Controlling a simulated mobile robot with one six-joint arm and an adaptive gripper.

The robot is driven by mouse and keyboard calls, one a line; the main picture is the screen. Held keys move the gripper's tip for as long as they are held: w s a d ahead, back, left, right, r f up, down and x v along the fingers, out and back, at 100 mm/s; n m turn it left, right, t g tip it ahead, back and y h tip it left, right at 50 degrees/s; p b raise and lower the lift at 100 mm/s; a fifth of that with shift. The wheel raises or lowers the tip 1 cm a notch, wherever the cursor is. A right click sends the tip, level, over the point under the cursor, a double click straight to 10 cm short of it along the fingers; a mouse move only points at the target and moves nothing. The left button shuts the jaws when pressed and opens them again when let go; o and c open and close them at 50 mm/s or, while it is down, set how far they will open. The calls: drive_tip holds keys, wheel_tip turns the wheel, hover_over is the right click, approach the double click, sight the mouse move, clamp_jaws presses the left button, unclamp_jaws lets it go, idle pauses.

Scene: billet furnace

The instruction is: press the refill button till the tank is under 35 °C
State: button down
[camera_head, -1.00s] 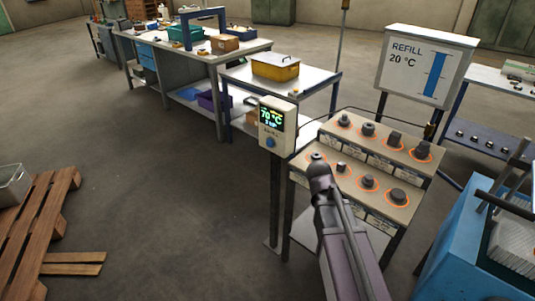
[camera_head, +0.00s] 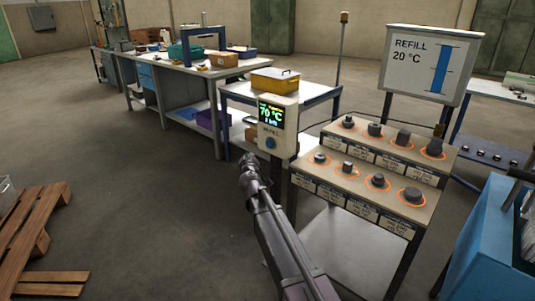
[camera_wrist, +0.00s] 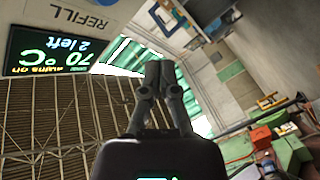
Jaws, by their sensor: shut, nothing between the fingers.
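The control box (camera_head: 277,126) stands on a post, with a display (camera_head: 270,116) reading 70 °C. Below the display are the word REFILL and a round blue button (camera_head: 270,143). My gripper (camera_head: 248,160) is shut and empty, just left of and below the button in the head view. I cannot tell how far apart they are in depth. In the wrist view the shut fingers (camera_wrist: 160,68) point up the picture. The display (camera_wrist: 48,49) there appears upside down, reading 70 °C and "2 left". The button is not visible in that view.
A yellow bin (camera_head: 275,82) sits on a table behind. The floor at left is clear up to a wooden pallet (camera_head: 35,220).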

sight(267, 144)
drive_tip(key=shift+a+n+y, duration=0.3)
drive_tip(key=shift+a, duration=0.3)
drive_tip(key=shift+w+d, duration=0.1)
drive_tip(key=shift+w, duration=0.05)
drive_tip(key=shift+w+d+f, duration=0.1)
drive_tip(key=shift+w+d, duration=0.8)
drive_tip(key=shift+w, duration=0.25)
drive_tip(key=shift+w+d+r, duration=0.1)
drive_tip(key=shift+w+d, duration=0.75)
drive_tip(key=shift+w, duration=0.25)
drive_tip(key=shift+w+d+f, duration=0.1)
drive_tip(key=shift+w+d, duration=0.8)
drive_tip(key=shift+w, duration=0.25)
drive_tip(key=shift+w+d, duration=0.65)
drive_tip(key=shift+w, duration=0.15)
idle(0.6)
drive_tip(key=shift+s+a, duration=0.1)
drive_tip(key=shift+s, duration=0.05)
drive_tip(key=shift+s+a, duration=0.55)
drive_tip(key=shift+s, duration=0.1)
drive_tip(key=shift+s, duration=0.1)
idle(0.3)
drive_tip(key=shift+s+a, duration=0.8)
drive_tip(key=shift+s, duration=0.15)
drive_tip(key=shift+s+a, duration=0.75)
drive_tip(key=shift+s, duration=0.2)
